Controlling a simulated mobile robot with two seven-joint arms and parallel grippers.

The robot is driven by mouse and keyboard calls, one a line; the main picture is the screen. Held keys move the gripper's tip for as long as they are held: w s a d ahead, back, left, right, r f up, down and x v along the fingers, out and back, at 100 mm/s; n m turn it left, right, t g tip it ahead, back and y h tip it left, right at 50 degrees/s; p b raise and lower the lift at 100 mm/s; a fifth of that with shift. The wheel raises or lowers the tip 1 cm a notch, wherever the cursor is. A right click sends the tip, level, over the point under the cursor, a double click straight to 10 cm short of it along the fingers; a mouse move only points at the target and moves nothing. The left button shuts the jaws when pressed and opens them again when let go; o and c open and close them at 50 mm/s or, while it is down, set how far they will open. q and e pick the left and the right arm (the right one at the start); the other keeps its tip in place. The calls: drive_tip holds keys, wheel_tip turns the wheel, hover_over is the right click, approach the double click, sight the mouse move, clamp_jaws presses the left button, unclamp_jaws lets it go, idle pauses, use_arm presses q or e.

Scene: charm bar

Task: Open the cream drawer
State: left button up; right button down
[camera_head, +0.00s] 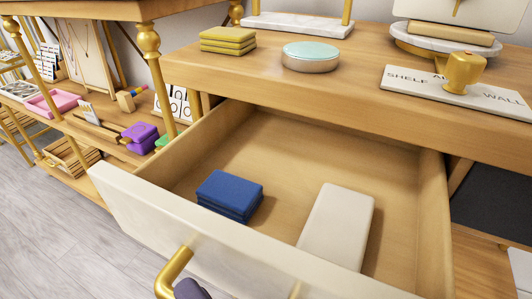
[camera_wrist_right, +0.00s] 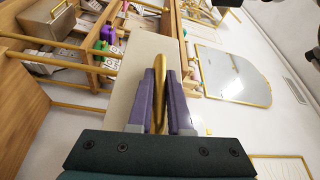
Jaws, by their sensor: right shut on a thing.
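The cream drawer (camera_head: 135,215) stands pulled well out from the wooden table, its inside open to view in the head view. A gold bar handle (camera_head: 174,269) is on its front; its lower part is cut off by the frame edge. My right gripper (camera_head: 191,290) shows only as a dark purple tip at the bottom edge, by the handle. In the right wrist view, its two purple fingers (camera_wrist_right: 161,88) are shut on the gold handle (camera_wrist_right: 159,75), against the cream drawer front (camera_wrist_right: 128,65). My left gripper is not in view.
Inside the drawer lie dark blue boxes (camera_head: 230,192) and a cream box (camera_head: 336,225). The tabletop (camera_head: 230,72) holds yellow boxes (camera_head: 228,40), a round mint-topped tin (camera_head: 310,56) and a sign plate (camera_head: 405,84). A shelf with goods (camera_head: 140,110) stands left. Grey floor (camera_head: 50,240) is clear front left.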

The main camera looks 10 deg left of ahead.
drive_tip(key=shift+s+a, duration=0.3)
drive_tip(key=shift+s, duration=0.65)
drive_tip(key=c, duration=0.8)
unclamp_jaws()
drive_tip(key=shift+c, duration=0.2)
drive_tip(key=v, duration=1)
drive_tip(key=shift+p, duration=0.45)
